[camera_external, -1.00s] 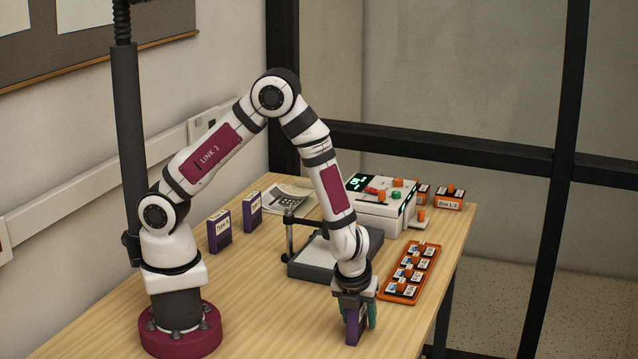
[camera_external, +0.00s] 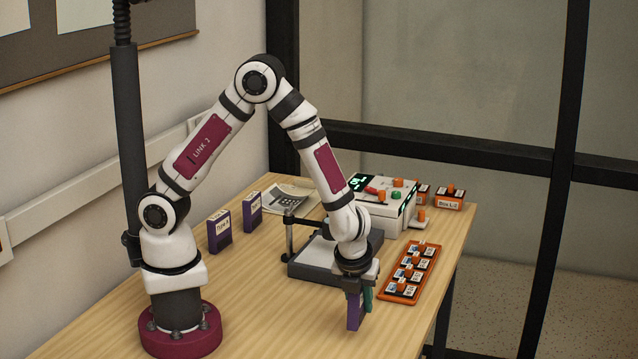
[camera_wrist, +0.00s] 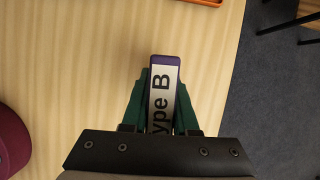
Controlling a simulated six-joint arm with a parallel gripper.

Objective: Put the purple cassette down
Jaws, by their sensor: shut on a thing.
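The purple cassette (camera_external: 354,311) hangs upright in my gripper (camera_external: 359,292) near the front right of the table. In the wrist view the purple cassette (camera_wrist: 165,62) shows a white label reading "ype B", the rest hidden by the gripper body. The green fingers of my gripper (camera_wrist: 162,98) are shut on its two sides. In the external view its lower end looks close to the tabletop; I cannot tell whether it touches.
Two more purple cassettes (camera_external: 219,231) (camera_external: 252,209) stand at the left. A grey tray-like device (camera_external: 305,271) sits behind my gripper. An orange tray (camera_external: 399,298) with several small boxes lies to the right. Bare wood (camera_external: 270,315) surrounds my gripper on the left.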

